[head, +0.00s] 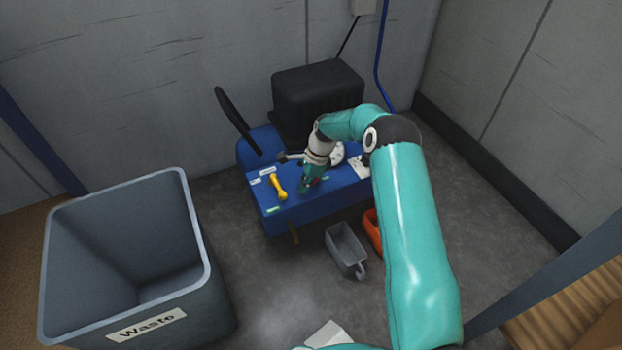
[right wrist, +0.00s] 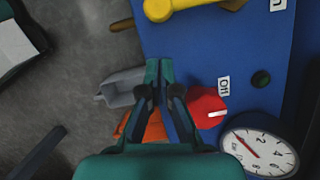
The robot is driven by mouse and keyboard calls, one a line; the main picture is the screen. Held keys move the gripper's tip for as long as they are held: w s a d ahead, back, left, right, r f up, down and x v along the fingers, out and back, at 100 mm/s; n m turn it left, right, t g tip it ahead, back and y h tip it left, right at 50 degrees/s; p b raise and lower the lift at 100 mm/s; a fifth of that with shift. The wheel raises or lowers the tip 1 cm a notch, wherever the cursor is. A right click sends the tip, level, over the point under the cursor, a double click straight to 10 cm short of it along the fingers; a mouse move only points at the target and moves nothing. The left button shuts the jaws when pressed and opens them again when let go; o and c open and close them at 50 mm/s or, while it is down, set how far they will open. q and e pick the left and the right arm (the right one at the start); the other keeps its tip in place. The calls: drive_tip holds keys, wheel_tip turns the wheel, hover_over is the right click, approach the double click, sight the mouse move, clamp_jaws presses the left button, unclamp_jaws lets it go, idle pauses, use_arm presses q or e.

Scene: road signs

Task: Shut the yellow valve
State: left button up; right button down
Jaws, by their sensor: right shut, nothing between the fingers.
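The yellow valve (head: 277,187) is a lever on the top of the blue machine (head: 322,205), near its left end. Its handle lies lengthwise between two small labels too small to read in the head view. In the right wrist view part of the yellow valve (right wrist: 180,6) shows at the top edge, cut off by the frame. My right gripper (head: 306,187) is over the blue top, to the right of the valve and apart from it. In the wrist view its fingers (right wrist: 159,72) are together with nothing between them. My left gripper is out of view.
A red knob (right wrist: 208,107) by an "Off" label, a dark green button (right wrist: 261,78) and a dial gauge (right wrist: 260,151) are close to my right gripper. A grey scoop (head: 346,248) lies on the floor. A waste bin (head: 203,240) stands at left.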

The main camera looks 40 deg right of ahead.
sight(278, 186)
drive_tip(key=shift+w+a+f+b, duration=0.1)
drive_tip(key=shift+w+a+b, duration=0.2)
drive_tip(key=shift+a, duration=0.45)
drive_tip(key=shift+w+a+b, duration=0.1)
drive_tip(key=shift+w+a, duration=0.3)
drive_tip(key=shift+a, duration=0.3)
drive_tip(key=shift+s, duration=0.1)
